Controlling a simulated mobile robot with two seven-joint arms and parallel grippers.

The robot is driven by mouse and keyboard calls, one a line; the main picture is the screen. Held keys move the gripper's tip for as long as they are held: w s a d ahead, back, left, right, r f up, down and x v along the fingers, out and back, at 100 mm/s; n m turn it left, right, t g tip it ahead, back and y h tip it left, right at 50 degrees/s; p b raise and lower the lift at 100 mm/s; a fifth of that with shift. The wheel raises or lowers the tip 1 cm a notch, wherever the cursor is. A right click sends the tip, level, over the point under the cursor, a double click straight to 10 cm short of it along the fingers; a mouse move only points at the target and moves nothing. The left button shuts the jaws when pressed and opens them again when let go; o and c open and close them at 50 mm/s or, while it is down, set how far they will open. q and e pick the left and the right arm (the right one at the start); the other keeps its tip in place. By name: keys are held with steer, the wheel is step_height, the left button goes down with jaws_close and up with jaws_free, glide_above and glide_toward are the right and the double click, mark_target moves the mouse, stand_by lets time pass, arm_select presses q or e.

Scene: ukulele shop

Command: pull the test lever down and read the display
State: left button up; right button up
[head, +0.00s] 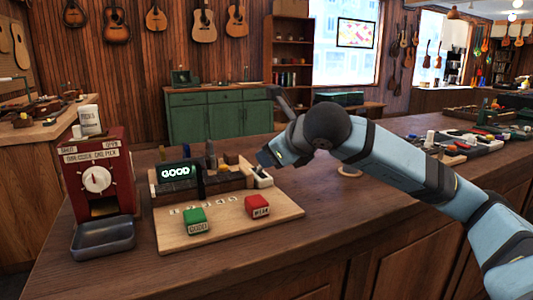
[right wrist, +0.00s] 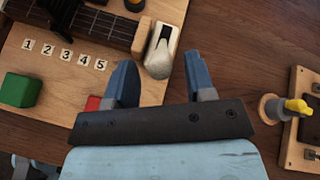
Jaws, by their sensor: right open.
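The test board (head: 240,225) lies on the wooden counter. A small black display (head: 178,171) at its back left reads "GOOD" in pale green letters. A pale metal lever (head: 262,178) with a dark slot stands at the right end of the fretted neck piece; it also shows in the right wrist view (right wrist: 160,52). My right gripper (head: 268,158) is open and empty just above the lever. My left gripper is out of view.
A green block (head: 194,222) and a red block (head: 258,206) sit on the board's front part. A red dial machine (head: 97,178) and a grey metal tray (head: 103,238) stand to the left. Parts and tools crowd the counter's far right. The counter's front is clear.

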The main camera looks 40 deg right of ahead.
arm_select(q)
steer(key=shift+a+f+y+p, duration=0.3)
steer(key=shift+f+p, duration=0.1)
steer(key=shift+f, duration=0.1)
arm_select(e)
steer(key=v, duration=1)
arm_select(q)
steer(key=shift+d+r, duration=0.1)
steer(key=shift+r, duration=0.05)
arm_select(e)
steer(key=shift+s+r, duration=0.1)
